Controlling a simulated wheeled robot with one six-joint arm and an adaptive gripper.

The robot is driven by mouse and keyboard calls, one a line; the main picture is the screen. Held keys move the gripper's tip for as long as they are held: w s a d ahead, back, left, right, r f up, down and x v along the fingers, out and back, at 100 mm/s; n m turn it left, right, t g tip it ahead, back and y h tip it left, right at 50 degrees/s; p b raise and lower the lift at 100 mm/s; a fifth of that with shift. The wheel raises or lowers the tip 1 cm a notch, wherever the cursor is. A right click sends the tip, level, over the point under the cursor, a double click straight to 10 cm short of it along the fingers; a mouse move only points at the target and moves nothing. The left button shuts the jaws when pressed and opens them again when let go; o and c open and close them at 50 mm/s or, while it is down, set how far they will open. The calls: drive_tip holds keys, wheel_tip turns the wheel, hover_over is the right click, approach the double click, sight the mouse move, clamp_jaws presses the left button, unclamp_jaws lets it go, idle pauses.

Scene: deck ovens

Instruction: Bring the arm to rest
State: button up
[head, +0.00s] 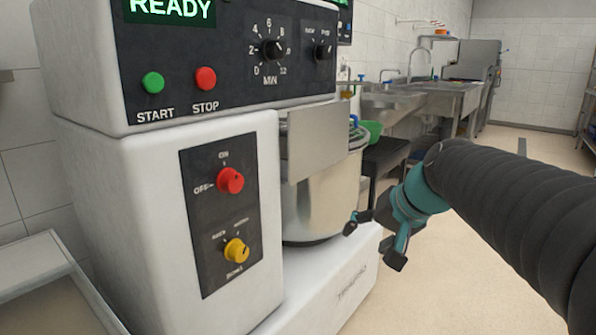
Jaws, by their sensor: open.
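My gripper (374,242) is in the right half of the head view, at the end of my black-sleeved arm that comes in from the right edge. It is teal with dark fingertips. The fingers are apart and nothing is between them. It hangs in front of the lower right side of a white mixer machine (120,190), near the steel bowl (318,200). I cannot tell the exact gap between the fingertips and the machine.
The mixer panel shows READY, a green start button (152,82), a red stop button (205,78), a red knob (230,180) and a yellow knob (236,251). Steel sinks (425,100) stand behind. A pale table edge (60,265) is at lower left. The floor (450,290) at right is clear.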

drive_tip(key=s+d+f+n+h, duration=0.1)
drive_tip(key=s+f, duration=0.2)
drive_tip(key=s, duration=0.3)
drive_tip(key=s+f+n+h, duration=0.1)
drive_tip(key=s+f, duration=0.3)
drive_tip(key=s, duration=0.3)
drive_tip(key=s+d+f+n+g+h, duration=0.1)
drive_tip(key=s+f+h, duration=0.1)
drive_tip(key=s+f, duration=0.2)
drive_tip(key=shift+s+d+p, duration=0.3)
drive_tip(key=shift+s+p, duration=0.1)
drive_tip(key=shift+s, duration=1)
